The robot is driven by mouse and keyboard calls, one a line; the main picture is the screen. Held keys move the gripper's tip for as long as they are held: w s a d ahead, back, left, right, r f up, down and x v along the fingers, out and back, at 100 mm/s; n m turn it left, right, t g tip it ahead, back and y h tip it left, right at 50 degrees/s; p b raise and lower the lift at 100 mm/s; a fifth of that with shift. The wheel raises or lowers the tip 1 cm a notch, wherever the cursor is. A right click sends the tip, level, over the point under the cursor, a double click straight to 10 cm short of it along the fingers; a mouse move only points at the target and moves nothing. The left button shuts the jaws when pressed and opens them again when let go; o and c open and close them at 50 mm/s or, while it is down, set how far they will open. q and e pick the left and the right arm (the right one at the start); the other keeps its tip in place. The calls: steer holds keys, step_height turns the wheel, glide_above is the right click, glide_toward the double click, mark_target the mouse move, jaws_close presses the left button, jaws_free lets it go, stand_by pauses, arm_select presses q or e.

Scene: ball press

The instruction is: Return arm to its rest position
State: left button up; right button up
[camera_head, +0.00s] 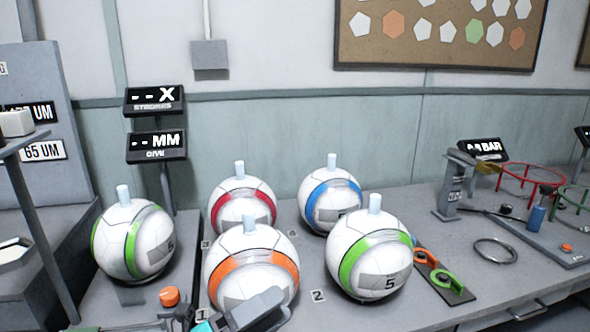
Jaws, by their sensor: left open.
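My left gripper (238,314) shows at the bottom edge, cut off by the frame, in front of the orange-banded ball (252,262). It is open, and no ball is seen between its fingers. It overlaps the lower part of that ball in the picture; I cannot tell whether they touch. A green-banded ball (135,240) sits on a stand at the left. A red-banded ball (243,204), a blue-banded ball (331,200) and another green-banded ball (370,255) stand on the grey bench (395,313). Each ball has a pale peg on top. My right gripper is out of view.
Dark signs (154,100) stand behind the left ball. An orange knob (169,297) is near the gripper. A board with green and orange rings (440,275), a metal ring (495,250), a grey post (452,188) and red hoops (530,180) occupy the right side.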

arm_select(q)
steer(key=s+a+f+n+y+p, duration=0.1)
steer(key=s+a+f+n+y, duration=0.3)
steer(key=f+n, duration=0.3)
steer(key=s+a+f+n+y+p, duration=0.1)
steer(key=s+a+f+n+y, duration=0.3)
steer(key=n, duration=0.9)
steer(key=s+a+f+n+y+p, duration=0.1)
steer(key=s+a+f+n+y, duration=0.4)
steer(key=f+n+y, duration=0.3)
step_height(320, 180, down, 2)
steer(key=a+n, duration=0.1)
steer(key=n, duration=0.1)
steer(key=shift+f+n, duration=0.15)
steer(key=shift+n, duration=0.15)
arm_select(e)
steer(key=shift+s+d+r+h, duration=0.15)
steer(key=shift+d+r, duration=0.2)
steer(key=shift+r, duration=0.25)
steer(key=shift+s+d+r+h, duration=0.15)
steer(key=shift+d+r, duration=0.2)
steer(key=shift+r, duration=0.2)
arm_select(q)
steer(key=shift+w, duration=0.1)
